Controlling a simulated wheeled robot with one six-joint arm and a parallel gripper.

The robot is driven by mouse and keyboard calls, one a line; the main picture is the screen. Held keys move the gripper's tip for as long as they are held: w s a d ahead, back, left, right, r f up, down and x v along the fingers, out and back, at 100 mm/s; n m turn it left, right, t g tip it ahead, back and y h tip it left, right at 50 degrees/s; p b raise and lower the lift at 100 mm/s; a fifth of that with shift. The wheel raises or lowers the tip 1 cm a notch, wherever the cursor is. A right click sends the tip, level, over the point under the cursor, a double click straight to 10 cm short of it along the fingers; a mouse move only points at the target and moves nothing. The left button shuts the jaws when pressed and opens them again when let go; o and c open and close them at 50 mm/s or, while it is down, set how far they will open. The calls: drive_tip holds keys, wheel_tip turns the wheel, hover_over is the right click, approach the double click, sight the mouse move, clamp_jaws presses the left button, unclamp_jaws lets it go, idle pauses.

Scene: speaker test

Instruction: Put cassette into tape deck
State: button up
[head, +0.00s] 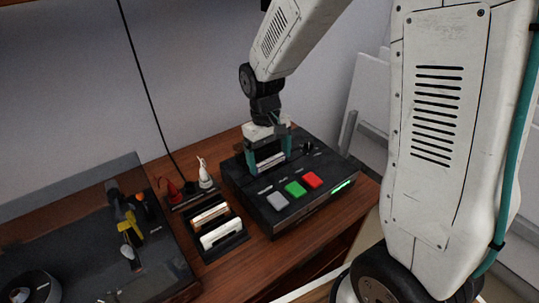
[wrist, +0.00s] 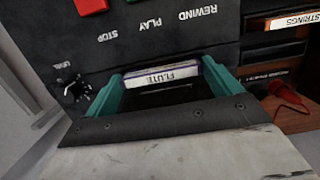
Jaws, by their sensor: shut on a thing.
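My gripper (head: 268,159) has teal fingers and points down over the black tape deck (head: 323,167). It is shut on a cassette (wrist: 162,73) with a white label reading "FLUTE", upside down in the wrist view. The cassette (head: 270,161) also shows between the fingers in the head view, at the deck's back left behind the buttons. The deck has grey, green and red buttons and a lit green light on its front. The wrist view shows the deck (wrist: 185,42) with printed REWIND, PLAY and STOP. The slot is hidden, so I cannot tell how far the cassette is in it.
A black rack (head: 233,244) left of the deck holds cassettes; one labelled "STRINGS" (wrist: 292,21) shows in the wrist view. Red and white plugs (head: 205,174) stand behind it. A turntable (head: 85,240) is at far left. A knob (head: 308,146) is on the deck.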

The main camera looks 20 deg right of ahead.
drive_tip(key=o, duration=0.7)
drive_tip(key=shift+r, duration=0.1)
drive_tip(key=shift+r, duration=2.4)
drive_tip(key=s, duration=0.3)
drive_tip(key=shift+d+g, duration=0.1)
drive_tip(key=shift+g, duration=0.3)
drive_tip(key=s+d+r+m+t, duration=0.1)
drive_tip(key=s+r+t, duration=0.1)
drive_tip(key=s+r, duration=0.4)
drive_tip(key=s+d+r+m+t, duration=0.1)
drive_tip(key=s+r, duration=0.5)
drive_tip(key=s, duration=0.6)
drive_tip(key=shift+s+d+t, duration=0.35)
drive_tip(key=shift+d+t, duration=0.1)
drive_tip(key=shift+t, duration=0.05)
